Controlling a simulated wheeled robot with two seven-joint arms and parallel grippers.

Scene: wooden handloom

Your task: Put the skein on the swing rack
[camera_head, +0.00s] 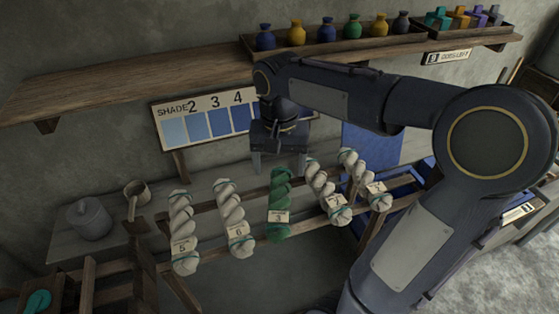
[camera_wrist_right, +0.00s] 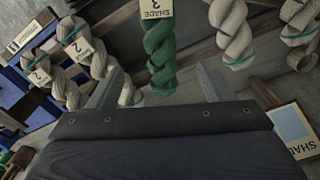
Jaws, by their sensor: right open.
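A twisted green skein (camera_head: 281,205) with a tag reading 3 lies across the wooden rails of a rack (camera_head: 208,254), in the middle of a row of pale skeins. It also shows in the right wrist view (camera_wrist_right: 160,55), where its tag reads SHADE 3. My right gripper (camera_head: 280,168) is open and empty behind the green skein's upper end in the head view. In the right wrist view its two fingers (camera_wrist_right: 157,85) stand either side of the skein's lower end; I cannot tell whether they touch it. My left gripper is not in view.
Pale skeins tagged 5 (camera_head: 184,232) and 6 (camera_head: 235,220) lie left of the green one; more pale skeins (camera_head: 328,190) lie close on its right. A shade board (camera_head: 185,131) stands behind. A shelf (camera_head: 130,88) with several bottles runs above. A grey lidded pot (camera_head: 88,219) sits left.

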